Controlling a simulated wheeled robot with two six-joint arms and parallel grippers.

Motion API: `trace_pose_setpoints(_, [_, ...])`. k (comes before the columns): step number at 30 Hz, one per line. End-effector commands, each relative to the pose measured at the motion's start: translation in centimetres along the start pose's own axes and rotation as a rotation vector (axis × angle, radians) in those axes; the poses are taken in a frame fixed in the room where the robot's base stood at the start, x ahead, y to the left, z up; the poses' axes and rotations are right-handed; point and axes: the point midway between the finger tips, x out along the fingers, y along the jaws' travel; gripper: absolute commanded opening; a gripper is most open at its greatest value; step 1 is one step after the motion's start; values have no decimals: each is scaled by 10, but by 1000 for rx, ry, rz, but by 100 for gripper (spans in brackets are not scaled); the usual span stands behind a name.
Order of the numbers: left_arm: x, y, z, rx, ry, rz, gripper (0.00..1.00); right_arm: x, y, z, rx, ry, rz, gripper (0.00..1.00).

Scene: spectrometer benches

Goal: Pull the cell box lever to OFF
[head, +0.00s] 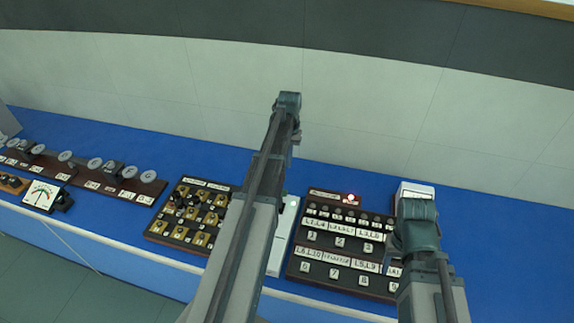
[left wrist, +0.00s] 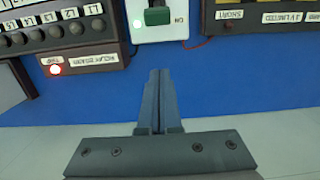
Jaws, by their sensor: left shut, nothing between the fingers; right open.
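The cell box (head: 281,240) is a narrow white box on the blue bench, partly hidden behind my left arm in the head view. In the left wrist view the white cell box (left wrist: 197,25) is at the top, upside down, with a dark green lever (left wrist: 158,14) cut by the upper edge. An ON label is beside the lever, and a pale light is lit on the other side. My left gripper (left wrist: 158,75) is shut and empty, its fingertips just short of the box edge. In the head view my left gripper (head: 293,137) is above the bench's back. My right gripper (head: 415,232) is open at the right.
A numbered dark panel (head: 330,245) with a red lamp (head: 351,198) stands right of the cell box. A brass-plug board (head: 190,215) stands left. A white box (head: 416,189) sits behind my right gripper. Blue bench lies bare along the back.

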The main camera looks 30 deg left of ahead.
Motion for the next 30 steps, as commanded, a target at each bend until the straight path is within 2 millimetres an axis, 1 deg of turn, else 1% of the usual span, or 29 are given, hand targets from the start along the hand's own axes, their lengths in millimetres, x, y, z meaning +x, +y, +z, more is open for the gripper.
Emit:
trace_pose_setpoints(1, [10, 0, 0, 0, 0, 0, 0, 10, -1, -1, -1, 0, 0, 50])
trace_pose_setpoints(12, [61, 0, 0, 0, 0, 0, 0, 61, -6, -4, -1, 0, 1, 50])
trace_pose_setpoints(21, [95, 0, 0, 0, 0, 0, 0, 94, -9, -6, 0, 0, 1, 50])
trace_pose_setpoints(23, [82, 0, 14, 0, 0, 0, 0, 80, -8, -5, 0, 0, 1, 50])
trace_pose_setpoints(24, [79, 0, 20, 0, 0, 0, 0, 77, -7, -4, 0, 0, 1, 50])
trace_pose_setpoints(27, [76, 0, 32, 0, 0, 0, 0, 72, -7, -4, 0, 0, 1, 50])
trace_pose_setpoints(30, [74, 0, 37, 0, 0, 0, 0, 70, -7, -4, 0, 0, 1, 50])
